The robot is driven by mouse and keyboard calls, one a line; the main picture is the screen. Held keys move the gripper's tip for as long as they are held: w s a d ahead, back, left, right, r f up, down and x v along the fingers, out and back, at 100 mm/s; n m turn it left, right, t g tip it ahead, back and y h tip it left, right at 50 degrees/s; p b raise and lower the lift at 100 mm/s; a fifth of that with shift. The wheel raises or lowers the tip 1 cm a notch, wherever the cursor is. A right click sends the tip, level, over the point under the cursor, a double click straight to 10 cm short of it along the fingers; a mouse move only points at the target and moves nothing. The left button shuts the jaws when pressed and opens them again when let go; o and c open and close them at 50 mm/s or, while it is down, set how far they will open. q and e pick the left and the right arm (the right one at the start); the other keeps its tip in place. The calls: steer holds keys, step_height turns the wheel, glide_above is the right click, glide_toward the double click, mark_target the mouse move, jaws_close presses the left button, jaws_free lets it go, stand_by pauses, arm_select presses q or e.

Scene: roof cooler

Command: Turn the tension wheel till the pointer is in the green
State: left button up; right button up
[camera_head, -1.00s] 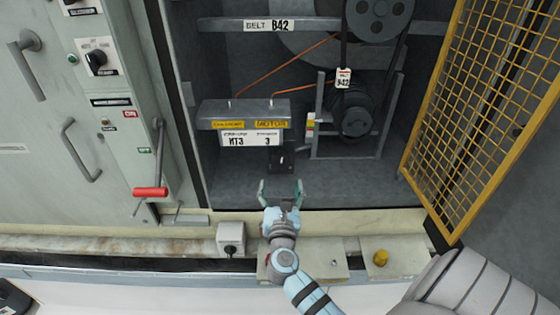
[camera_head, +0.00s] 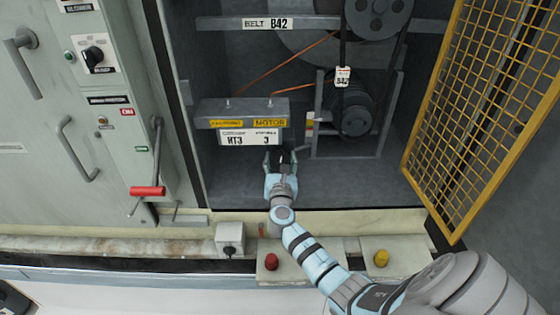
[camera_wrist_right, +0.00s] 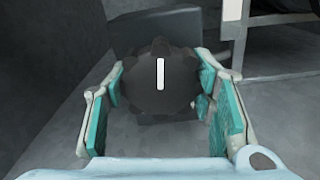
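The tension wheel (camera_wrist_right: 160,88) is a dark, lobed knob with a white mark standing vertical in the right wrist view. In the head view it is a small dark shape (camera_head: 283,160) below the motor plate, largely hidden by my gripper. My right gripper (camera_head: 281,156) is open, with its teal-padded fingers on either side of the wheel. In the wrist view the fingertips (camera_wrist_right: 160,100) are very close to its edge; contact cannot be told. A small coloured strip (camera_head: 310,124) beside the plate is too small to read, and I cannot make out a pointer. My left gripper is not in view.
The yellow mesh door (camera_head: 490,110) stands open at the right. A belt and pulley (camera_head: 378,14) are above, with the motor (camera_head: 353,113) at right. A red-handled lever (camera_head: 148,191) is on the left panel. Red (camera_head: 271,262) and yellow (camera_head: 381,259) buttons sit on the front ledge.

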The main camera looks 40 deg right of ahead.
steer(key=c, duration=0.3)
steer(key=shift+m, duration=0.3)
